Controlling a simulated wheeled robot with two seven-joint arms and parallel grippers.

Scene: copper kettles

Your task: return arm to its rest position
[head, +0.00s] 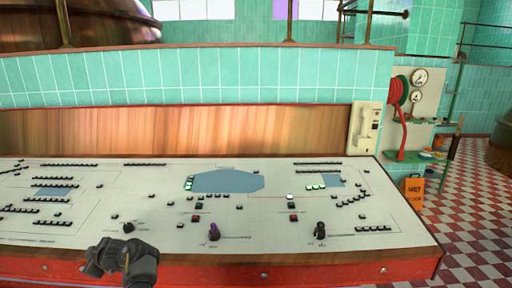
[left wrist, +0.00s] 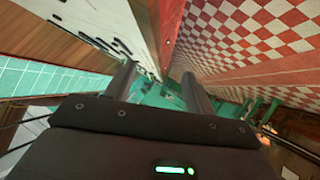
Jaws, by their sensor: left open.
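My left gripper (head: 122,258) shows at the lower left of the head view, in front of the near edge of the control desk (head: 120,215). In the left wrist view its two fingers (left wrist: 160,88) stand apart with nothing between them. The gripper is open and empty, and the desk's red front edge (left wrist: 168,25) runs past beyond the fingers. Whether the gripper touches the desk I cannot tell. My right gripper is not in view.
An orange wet-floor sign (head: 414,191) stands at the right. The checkered floor (head: 470,215) there is mostly clear.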

